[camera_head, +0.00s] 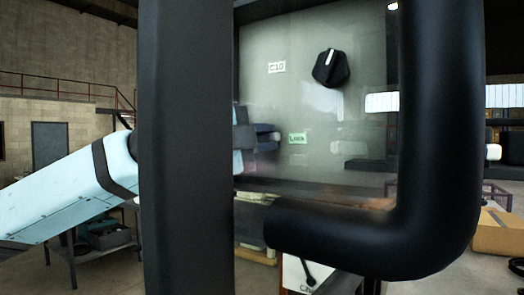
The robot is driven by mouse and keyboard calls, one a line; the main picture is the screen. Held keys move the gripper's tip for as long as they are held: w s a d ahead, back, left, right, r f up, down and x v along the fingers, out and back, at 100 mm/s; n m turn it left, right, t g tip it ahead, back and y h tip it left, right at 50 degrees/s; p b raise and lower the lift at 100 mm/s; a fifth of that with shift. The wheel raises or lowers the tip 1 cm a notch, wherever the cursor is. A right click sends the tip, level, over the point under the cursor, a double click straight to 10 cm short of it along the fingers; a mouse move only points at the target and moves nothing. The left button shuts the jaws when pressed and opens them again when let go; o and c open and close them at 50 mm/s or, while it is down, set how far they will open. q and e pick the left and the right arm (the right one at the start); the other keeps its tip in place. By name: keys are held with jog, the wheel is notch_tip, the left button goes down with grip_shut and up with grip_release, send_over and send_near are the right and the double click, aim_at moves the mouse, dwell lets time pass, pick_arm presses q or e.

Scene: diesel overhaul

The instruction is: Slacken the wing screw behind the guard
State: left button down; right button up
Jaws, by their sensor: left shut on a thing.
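The guard is a thick black frame in the near foreground, with a wide upright post (187,150) on the left and a bent round tube (440,140) on the right. Behind it stands a grey panel (350,125) with a black knob (331,68), a "c10" label (277,67) and a green "Lock" label (297,138). My left arm passes behind the post. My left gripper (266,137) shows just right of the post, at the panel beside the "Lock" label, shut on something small. The fingers hide most of it; I cannot make out the wing screw's shape. My right gripper is not seen.
The post and tube leave an opening in front of the panel. Below the tube is a white card (302,274) with a dark pointer. A cardboard box (498,233) stands at the right, and a dark bench (105,232) at the lower left.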

pick_arm(q)
jog(key=shift+f+n+t+h+b, duration=0.2)
jog(key=shift+n+b, duration=0.25)
jog(key=shift+n, duration=0.15)
jog(key=shift+f+n+t+h+b, duration=0.1)
jog(key=shift+n+t+b, duration=0.1)
jog(key=shift+n+b, duration=0.35)
jog(key=shift+r+n, duration=0.25)
jog(key=shift+r, duration=0.15)
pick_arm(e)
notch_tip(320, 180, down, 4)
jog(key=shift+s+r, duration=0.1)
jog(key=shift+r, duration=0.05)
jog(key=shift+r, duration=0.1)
pick_arm(q)
jog(key=shift+f+n+b, duration=0.25)
jog(key=shift+n+b, duration=0.05)
jog(key=n+t+b, duration=0.1)
jog(key=n+b, duration=0.3)
jog(key=shift+s+a+t, duration=0.1)
jog(key=shift+t, duration=0.3)
jog(key=shift+r+n, duration=0.15)
jog(key=shift+n, duration=0.35)
jog(key=shift+a+r+t, duration=0.1)
jog(key=shift+r+t, duration=0.05)
jog(key=shift+t, duration=0.25)
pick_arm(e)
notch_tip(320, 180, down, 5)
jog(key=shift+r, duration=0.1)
